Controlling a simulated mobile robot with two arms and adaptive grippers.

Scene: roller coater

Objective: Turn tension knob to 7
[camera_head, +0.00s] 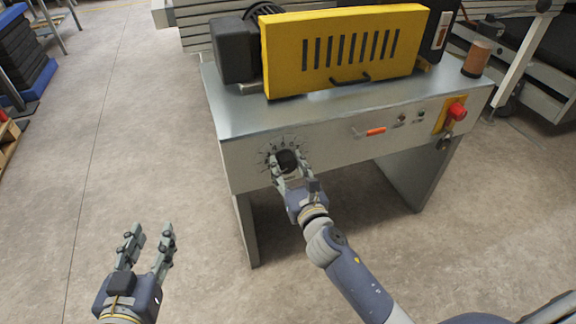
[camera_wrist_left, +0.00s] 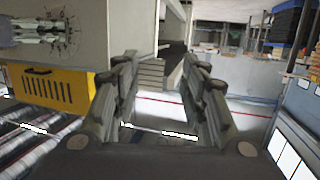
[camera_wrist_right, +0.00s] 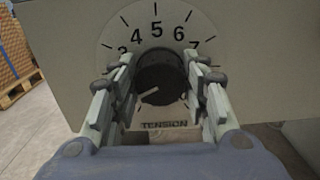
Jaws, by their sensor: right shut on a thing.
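The black tension knob (camera_head: 288,161) is on the left of the machine's front panel, in the middle of a printed dial (camera_head: 266,156). In the right wrist view the knob (camera_wrist_right: 160,76) sits below the numbers 3 to 7 and above the word TENSION. Its white pointer mark (camera_wrist_right: 149,92) points to the lower left, away from the 7 (camera_wrist_right: 195,47) at the upper right. My right gripper (camera_head: 289,172) is shut on the knob, with a finger on each side. My left gripper (camera_head: 150,237) is open and empty, low over the floor at the left.
The grey machine table (camera_head: 340,110) carries a yellow slotted cover (camera_head: 345,50). To the right of the knob on the panel are an orange-handled lever (camera_head: 375,131), small switches and a red button (camera_head: 457,110). The floor at the left (camera_head: 110,150) is clear.

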